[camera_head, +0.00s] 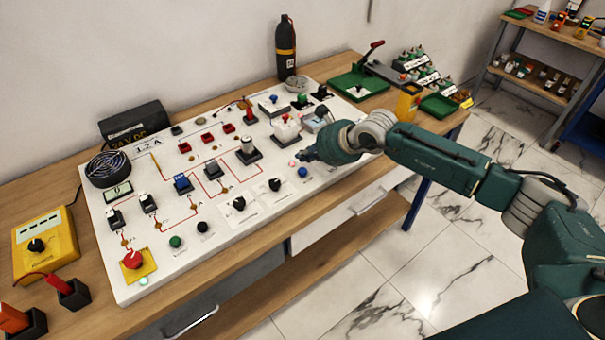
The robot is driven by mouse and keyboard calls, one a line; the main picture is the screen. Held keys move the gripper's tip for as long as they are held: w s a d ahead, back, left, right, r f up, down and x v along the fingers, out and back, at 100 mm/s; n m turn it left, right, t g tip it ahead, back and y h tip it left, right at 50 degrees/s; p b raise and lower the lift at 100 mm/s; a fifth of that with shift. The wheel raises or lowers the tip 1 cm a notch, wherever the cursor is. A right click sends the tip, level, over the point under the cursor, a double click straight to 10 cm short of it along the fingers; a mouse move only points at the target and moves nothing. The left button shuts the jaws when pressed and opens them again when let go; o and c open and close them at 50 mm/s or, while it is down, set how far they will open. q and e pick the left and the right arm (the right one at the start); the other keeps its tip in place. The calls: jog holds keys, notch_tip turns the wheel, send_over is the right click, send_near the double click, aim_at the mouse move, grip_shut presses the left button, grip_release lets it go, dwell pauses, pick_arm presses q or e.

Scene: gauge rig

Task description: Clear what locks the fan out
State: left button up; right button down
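The black round fan (107,168) sits at the left end of the white panel board (270,215). A red mushroom button on a yellow plate (133,262) is at the board's front left corner. Switches on the board include a blue one (182,184) and two black-and-white ones (148,203) near the fan. Two black rotary knobs (239,203) are near the front edge. My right gripper (304,156) hovers over or near the board's right half, close to a small pink light (292,164); its finger opening is too small to tell. My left gripper is not in view.
A black 24 V DC supply box (135,123) stands behind the board. A yellow meter (46,245) is at the left, a black bottle (286,48) at the back, a green tray with a red lever (358,86) at the right. The front left of the board is clear of my arm.

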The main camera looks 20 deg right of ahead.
aim_at(305, 171)
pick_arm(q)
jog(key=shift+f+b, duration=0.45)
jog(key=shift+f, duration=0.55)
pick_arm(e)
jog(key=shift+f, duration=1)
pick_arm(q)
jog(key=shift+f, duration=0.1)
pick_arm(e)
jog(key=shift+f, duration=0.1)
pick_arm(q)
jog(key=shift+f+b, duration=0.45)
jog(key=shift+b, duration=0.15)
pick_arm(e)
jog(key=shift+f, duration=0.3)
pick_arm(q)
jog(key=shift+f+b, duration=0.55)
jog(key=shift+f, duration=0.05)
pick_arm(e)
jog(key=shift+f, duration=0.6)
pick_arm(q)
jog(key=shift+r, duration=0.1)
pick_arm(e)
jog(key=shift+r, duration=0.15)
pick_arm(q)
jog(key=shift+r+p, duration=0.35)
jog(key=shift+p, duration=0.05)
pick_arm(e)
jog(key=shift+r, duration=0.8)
jog(key=shift+r, duration=0.1)
